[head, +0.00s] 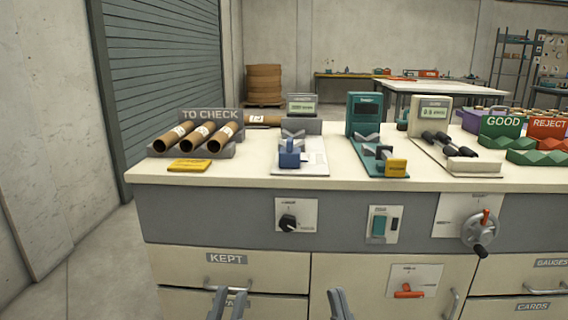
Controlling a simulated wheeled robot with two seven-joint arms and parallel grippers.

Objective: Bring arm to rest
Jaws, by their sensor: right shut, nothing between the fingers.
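My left gripper (228,292) is at the bottom edge, in front of the lower drawers. Its two fingers stand apart with nothing seen between them. My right gripper (336,293) is to its right, also at the bottom edge and low in front of the cabinet. Its fingers are together and hold nothing. Both grippers are below the worktop and apart from the things on it. The rest of both arms is out of view.
The worktop (258,182) carries a TO CHECK rack (220,152) with brown tubes, a blue clamp device (290,157), a teal device (364,115), and GOOD (503,124) and REJECT (548,129) bins. Knobs, a crank (480,232) and drawer handles project from the cabinet front. Floor is clear at left.

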